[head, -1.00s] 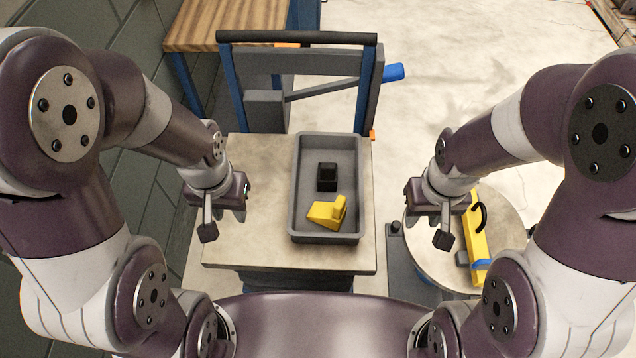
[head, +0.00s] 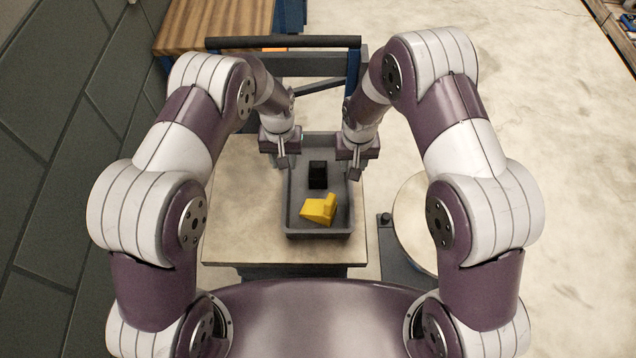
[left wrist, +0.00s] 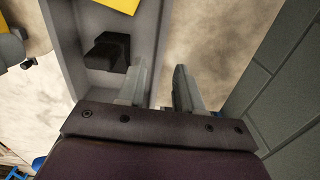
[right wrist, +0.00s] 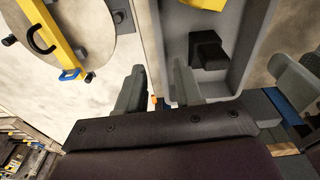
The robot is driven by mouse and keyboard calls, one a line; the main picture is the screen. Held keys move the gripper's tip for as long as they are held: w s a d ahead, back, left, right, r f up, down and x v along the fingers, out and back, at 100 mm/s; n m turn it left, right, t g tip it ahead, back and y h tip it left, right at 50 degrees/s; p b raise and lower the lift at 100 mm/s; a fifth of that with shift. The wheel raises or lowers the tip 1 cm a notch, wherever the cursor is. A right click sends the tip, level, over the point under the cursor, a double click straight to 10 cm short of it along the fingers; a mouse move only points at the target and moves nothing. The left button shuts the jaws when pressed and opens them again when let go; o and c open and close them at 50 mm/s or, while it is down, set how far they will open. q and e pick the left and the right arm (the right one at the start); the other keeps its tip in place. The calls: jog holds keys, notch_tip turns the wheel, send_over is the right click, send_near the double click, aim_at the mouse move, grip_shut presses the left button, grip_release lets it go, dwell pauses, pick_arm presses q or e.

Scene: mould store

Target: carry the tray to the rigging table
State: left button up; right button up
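The grey tray (head: 318,235) rests on a pale-topped cart (head: 235,225). It holds a black block (head: 318,174) and a yellow wedge-shaped piece (head: 318,210). My left gripper (head: 282,163) is at the tray's left long side, toward the far end. My right gripper (head: 356,165) is at the right long side, opposite. In the left wrist view the left fingers (left wrist: 160,88) are apart, with the tray's side wall (left wrist: 148,35) near the inner finger. In the right wrist view the right fingers (right wrist: 158,90) are apart near the other wall (right wrist: 160,45). Contact with the rim cannot be told.
A dark push bar (head: 285,42) stands behind the cart. A wood-topped table (head: 200,25) is beyond it, at the far left. A round table (head: 412,215) is at the right; a yellow tool (right wrist: 50,35) lies there. A dark wall (head: 50,150) runs along the left. Open floor (head: 540,120) lies right.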

pick_arm(q)
jog(key=shift+w+d+r, duration=0.1)
jog(key=shift+w+r, duration=0.1)
jog(key=shift+r, duration=0.2)
pick_arm(e)
jog(key=shift+w+a+r+m, duration=0.1)
jog(key=shift+w+r+m, duration=0.2)
jog(key=shift+w, duration=0.05)
